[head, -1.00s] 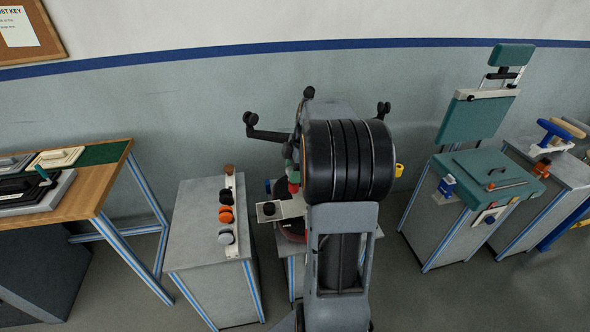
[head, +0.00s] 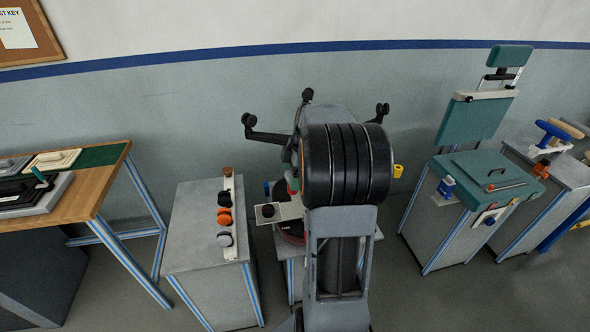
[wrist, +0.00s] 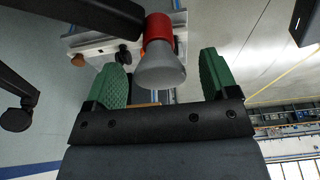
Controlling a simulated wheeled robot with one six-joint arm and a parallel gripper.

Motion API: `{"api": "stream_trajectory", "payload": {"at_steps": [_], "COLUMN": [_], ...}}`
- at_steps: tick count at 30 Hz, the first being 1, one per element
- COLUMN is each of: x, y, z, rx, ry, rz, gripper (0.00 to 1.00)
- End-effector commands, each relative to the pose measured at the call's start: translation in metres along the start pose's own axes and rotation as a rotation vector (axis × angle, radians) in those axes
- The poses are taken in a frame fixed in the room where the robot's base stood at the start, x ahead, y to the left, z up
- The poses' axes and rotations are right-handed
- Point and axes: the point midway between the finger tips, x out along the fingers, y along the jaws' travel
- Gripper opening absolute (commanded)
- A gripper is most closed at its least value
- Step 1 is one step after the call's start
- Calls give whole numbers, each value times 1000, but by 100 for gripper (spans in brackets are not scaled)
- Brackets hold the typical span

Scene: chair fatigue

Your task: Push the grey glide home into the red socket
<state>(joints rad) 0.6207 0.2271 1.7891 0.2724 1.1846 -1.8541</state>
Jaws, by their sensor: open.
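In the wrist view the red socket (wrist: 160,28) is at the end of a dark chair-base leg. The grey glide (wrist: 162,68) is at the socket's end facing me, its broad flared foot toward my gripper. How deep its stem sits in the socket is hidden by the foot. My gripper (wrist: 162,76) is open, with one green finger on each side of the glide and a visible gap to both. In the head view my arm covers most of the gripper, and the glide cannot be made out; a bit of red (head: 293,185) shows beside the arm.
Other chair-base legs with black casters (head: 249,119) stick out around my arm. A grey cabinet (head: 193,230) on the left carries a white rack with several coloured glides (head: 224,217). A wooden table (head: 84,195) stands further left, and a teal chair back (head: 473,118) is at right.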

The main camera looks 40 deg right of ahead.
Motion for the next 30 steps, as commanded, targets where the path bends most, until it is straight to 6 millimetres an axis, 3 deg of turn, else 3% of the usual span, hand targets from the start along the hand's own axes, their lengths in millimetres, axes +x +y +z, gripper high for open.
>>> {"api": "stream_trajectory", "payload": {"at_steps": [5,21,30], "x": [-16,-117,-137], "y": [1,0,0], "z": [0,0,0], "rx": [1,0,1], "ry": [-1,-1,0], "rz": [5,3,0], "gripper": [80,80,80]}}
